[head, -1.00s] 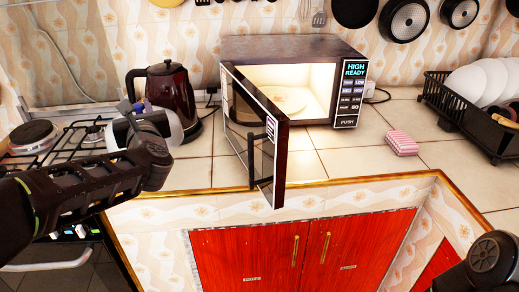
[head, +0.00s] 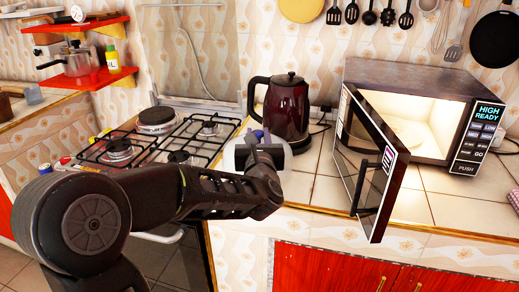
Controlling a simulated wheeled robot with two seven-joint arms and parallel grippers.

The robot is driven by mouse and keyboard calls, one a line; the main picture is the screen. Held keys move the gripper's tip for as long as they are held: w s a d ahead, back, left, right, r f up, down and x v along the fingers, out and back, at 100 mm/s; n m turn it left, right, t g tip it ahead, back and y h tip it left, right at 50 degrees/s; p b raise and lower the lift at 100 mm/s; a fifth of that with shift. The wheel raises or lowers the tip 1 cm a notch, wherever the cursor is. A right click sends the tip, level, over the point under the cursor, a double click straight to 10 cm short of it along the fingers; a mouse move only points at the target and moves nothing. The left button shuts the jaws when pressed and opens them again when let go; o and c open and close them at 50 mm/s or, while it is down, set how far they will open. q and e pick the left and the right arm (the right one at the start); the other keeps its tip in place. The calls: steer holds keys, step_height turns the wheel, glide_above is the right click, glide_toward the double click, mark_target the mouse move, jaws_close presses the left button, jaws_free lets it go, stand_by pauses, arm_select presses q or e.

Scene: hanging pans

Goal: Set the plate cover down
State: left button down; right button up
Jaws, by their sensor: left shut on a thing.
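The plate cover (head: 241,157) is a pale, see-through dome, largely hidden behind my left gripper and wrist. My left gripper (head: 258,143) is shut on it, at the front left of the dark red kettle. The cover appears above the counter (head: 313,182) just right of the stove; whether it touches the surface cannot be told. My right gripper is out of view.
The kettle (head: 286,108) stands close behind the cover. The gas stove (head: 185,140) is to the left. The microwave (head: 416,88) stands right, its open door (head: 366,165) jutting forward over the counter. Tiles between kettle and door are clear.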

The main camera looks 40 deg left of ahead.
arm_select(q)
steer(key=shift+f, duration=1.8)
steer(key=shift+f+b, duration=0.15)
steer(key=shift+b, duration=0.2)
steer(key=c, duration=1.1)
jaws_free()
